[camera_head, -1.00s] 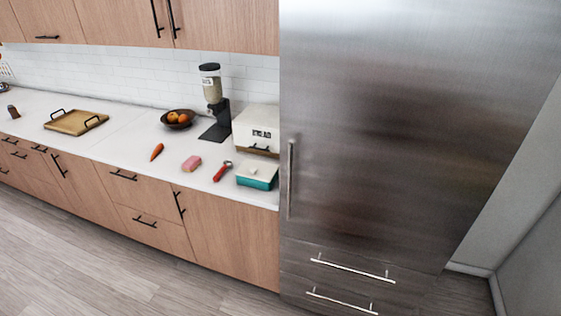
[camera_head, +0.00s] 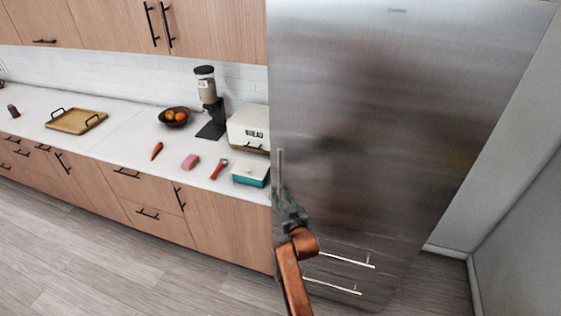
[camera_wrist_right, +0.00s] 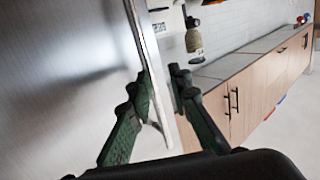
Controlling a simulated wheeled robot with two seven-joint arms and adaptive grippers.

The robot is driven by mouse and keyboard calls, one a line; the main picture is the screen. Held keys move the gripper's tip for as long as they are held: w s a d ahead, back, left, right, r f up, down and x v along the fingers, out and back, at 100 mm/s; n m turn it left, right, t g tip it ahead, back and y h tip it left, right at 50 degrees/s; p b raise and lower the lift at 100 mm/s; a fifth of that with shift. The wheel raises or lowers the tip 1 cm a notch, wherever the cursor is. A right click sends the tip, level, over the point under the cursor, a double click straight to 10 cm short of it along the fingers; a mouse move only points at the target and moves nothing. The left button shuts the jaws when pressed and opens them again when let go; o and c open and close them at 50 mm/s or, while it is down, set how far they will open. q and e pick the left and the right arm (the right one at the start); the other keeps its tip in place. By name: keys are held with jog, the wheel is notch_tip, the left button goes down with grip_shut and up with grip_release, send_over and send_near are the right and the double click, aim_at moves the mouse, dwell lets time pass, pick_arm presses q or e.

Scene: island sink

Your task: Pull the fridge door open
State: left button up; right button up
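The fridge door (camera_head: 400,120) is a tall brushed-steel panel and looks closed in the head view. Its vertical bar handle (camera_head: 281,165) is near its left edge; the lower part is hidden behind my right gripper. My right gripper (camera_head: 284,196) is at the handle, its arm coming up from below. In the right wrist view its two fingers (camera_wrist_right: 160,75) stand apart, with a pale upright strip between them, the handle or the door's edge. I cannot tell whether they touch it. My left gripper is out of view.
Below the door are drawers with bar handles (camera_head: 345,259). Left of the fridge a white counter (camera_head: 130,160) holds a bread box (camera_head: 248,128), a teal-and-white box (camera_head: 251,174), a fruit bowl (camera_head: 174,117) and a tray (camera_head: 76,119). The floor (camera_head: 120,265) in front is clear.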

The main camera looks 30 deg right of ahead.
jog(key=t, duration=0.1)
send_near(280, 167)
jog(key=a+x, duration=0.1)
jog(key=x, duration=0.2)
jog(key=shift+m+h, duration=0.4)
jog(key=x, duration=0.2)
jog(key=p+x, duration=0.1)
jog(key=x, duration=0.3)
jog(key=shift+w+d+f, duration=0.1)
jog(key=shift+w+d, duration=0.15)
jog(key=shift+d, duration=0.2)
jog(key=shift+w+d, duration=0.15)
jog(key=shift+w, duration=0.45)
jog(key=shift+c, duration=0.4)
grip_shut()
